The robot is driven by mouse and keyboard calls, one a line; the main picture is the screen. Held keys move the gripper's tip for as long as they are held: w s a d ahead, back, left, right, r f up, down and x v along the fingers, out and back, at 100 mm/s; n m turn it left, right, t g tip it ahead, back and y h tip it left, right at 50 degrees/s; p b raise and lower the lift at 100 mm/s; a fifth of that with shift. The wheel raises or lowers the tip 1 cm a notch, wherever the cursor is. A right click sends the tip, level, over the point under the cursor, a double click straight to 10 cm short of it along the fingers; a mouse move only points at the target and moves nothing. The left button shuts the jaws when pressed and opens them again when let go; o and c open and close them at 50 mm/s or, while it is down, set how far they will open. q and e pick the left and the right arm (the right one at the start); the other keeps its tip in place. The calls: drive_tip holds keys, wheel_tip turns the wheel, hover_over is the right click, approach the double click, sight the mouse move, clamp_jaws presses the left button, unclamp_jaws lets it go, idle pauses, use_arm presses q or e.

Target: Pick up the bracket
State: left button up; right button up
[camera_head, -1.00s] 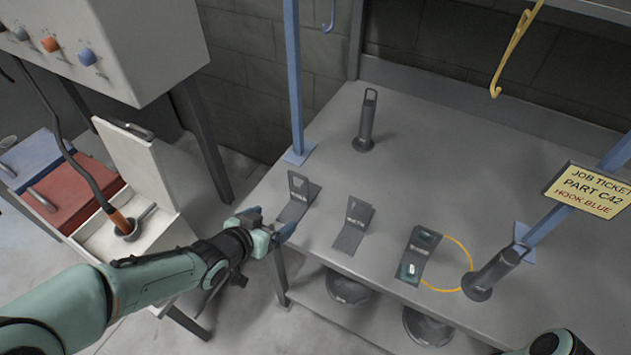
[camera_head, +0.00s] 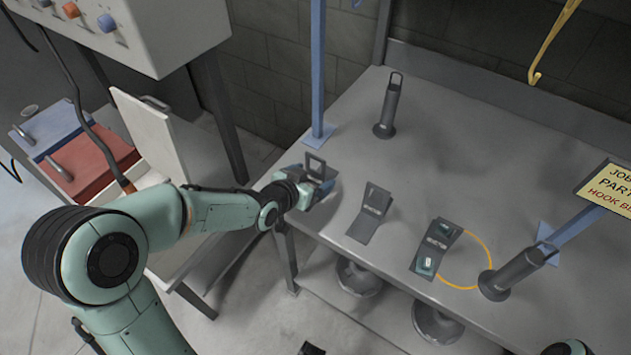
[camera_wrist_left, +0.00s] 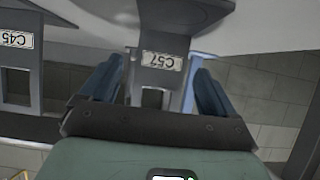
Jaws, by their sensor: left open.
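Several dark grey angled brackets stand in a row on the grey workbench (camera_head: 450,130). The leftmost bracket (camera_head: 308,161) is partly hidden by my left gripper (camera_head: 322,185). In the left wrist view this bracket (camera_wrist_left: 160,75) bears the label C57 and stands between the two blue fingers, which are open with gaps at both sides. The middle bracket (camera_head: 371,213) is clear of the gripper; a bracket labelled C45 (camera_wrist_left: 15,60) shows at the left of the wrist view. My right gripper is not seen.
A yellow ticket (camera_head: 610,188) is partly cut off at the right. A blue post (camera_head: 317,80) rises behind the left gripper. Dark handled cylinders stand at the back (camera_head: 388,108) and at the right (camera_head: 513,273), by an orange ring (camera_head: 485,262). A yellow hook (camera_head: 550,45) hangs above.

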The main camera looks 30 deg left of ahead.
use_arm(q)
drive_tip(key=shift+x, duration=1.2)
